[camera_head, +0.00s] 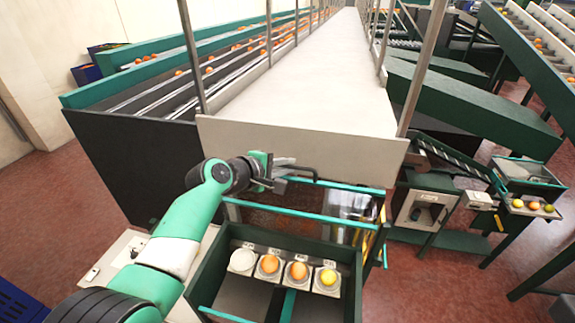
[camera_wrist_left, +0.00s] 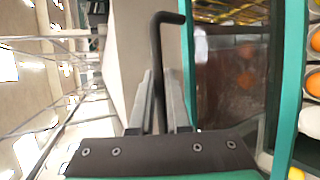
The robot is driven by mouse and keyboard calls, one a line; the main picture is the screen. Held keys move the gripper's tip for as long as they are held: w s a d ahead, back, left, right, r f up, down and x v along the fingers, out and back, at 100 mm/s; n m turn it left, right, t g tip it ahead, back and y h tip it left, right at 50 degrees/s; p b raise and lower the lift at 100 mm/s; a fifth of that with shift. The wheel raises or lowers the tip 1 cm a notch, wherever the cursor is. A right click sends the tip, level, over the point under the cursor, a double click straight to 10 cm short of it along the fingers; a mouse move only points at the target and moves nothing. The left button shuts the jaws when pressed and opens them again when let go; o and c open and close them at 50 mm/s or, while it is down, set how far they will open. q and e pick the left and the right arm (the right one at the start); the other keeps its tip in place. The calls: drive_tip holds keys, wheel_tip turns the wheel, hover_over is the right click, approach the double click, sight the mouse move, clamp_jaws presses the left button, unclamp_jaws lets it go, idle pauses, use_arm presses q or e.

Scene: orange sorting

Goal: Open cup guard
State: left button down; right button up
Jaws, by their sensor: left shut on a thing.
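The cup guard is a clear panel in a teal frame (camera_head: 300,215), in front of the white conveyor end in the head view. Its frame (camera_wrist_left: 290,90) and brownish see-through panel (camera_wrist_left: 225,90) fill the right of the left wrist view. A dark bent handle (camera_head: 305,170) stands at its top; it also shows in the left wrist view (camera_wrist_left: 156,40). My left gripper (camera_head: 284,171) is shut on this handle, one finger on each side of the bar in the left wrist view (camera_wrist_left: 158,80). My right gripper is in neither view.
Below the guard, a dark green box (camera_head: 358,292) holds a row of cups: a white one (camera_head: 242,261), then orange fruit (camera_head: 270,264) and a yellow one (camera_head: 328,277). The white conveyor end (camera_head: 300,150) rises close behind the gripper. Another machine (camera_head: 425,205) stands right.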

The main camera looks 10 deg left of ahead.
use_arm(q)
drive_tip(key=shift+w, duration=0.1)
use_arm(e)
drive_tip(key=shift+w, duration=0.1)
use_arm(q)
drive_tip(key=c, duration=0.9)
unclamp_jaws()
